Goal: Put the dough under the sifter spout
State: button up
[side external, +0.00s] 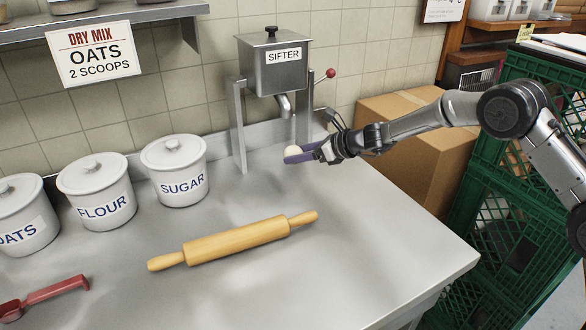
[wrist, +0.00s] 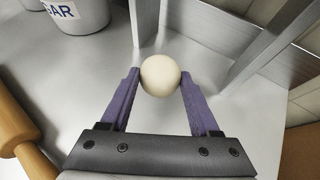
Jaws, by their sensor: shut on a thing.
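The dough is a pale round ball, seen in the side external view (side external: 292,151) and in the wrist view (wrist: 160,75). My gripper (side external: 300,155) is shut on it; in the wrist view the purple fingers (wrist: 160,88) press on its two sides near their tips. The sifter (side external: 275,68) is a metal hopper on a stand against the tiled wall. Its bent spout (side external: 284,105) points down, and in the side external view the dough shows below it. I cannot tell whether the dough is straight under the spout. It appears held above the worktop.
A wooden rolling pin (side external: 237,240) lies across the worktop (side external: 360,260). White canisters of sugar (side external: 174,172), flour (side external: 96,196) and oats (side external: 25,215) stand at left. A red scoop (side external: 50,291) lies front left. The stand's leg (side external: 239,130) is close to my gripper.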

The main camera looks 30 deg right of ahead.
jog(key=f, duration=0.1)
jog(key=w, duration=0.1)
jog(key=w+f, duration=0.1)
jog(key=shift+w+a+f, duration=0.2)
jog(key=shift+a+f, duration=0.05)
jog(key=shift+f, duration=0.1)
jog(key=shift+w+f, duration=0.15)
jog(key=shift+f, duration=1.5)
jog(key=shift+f, duration=0.15)
jog(key=o, duration=1)
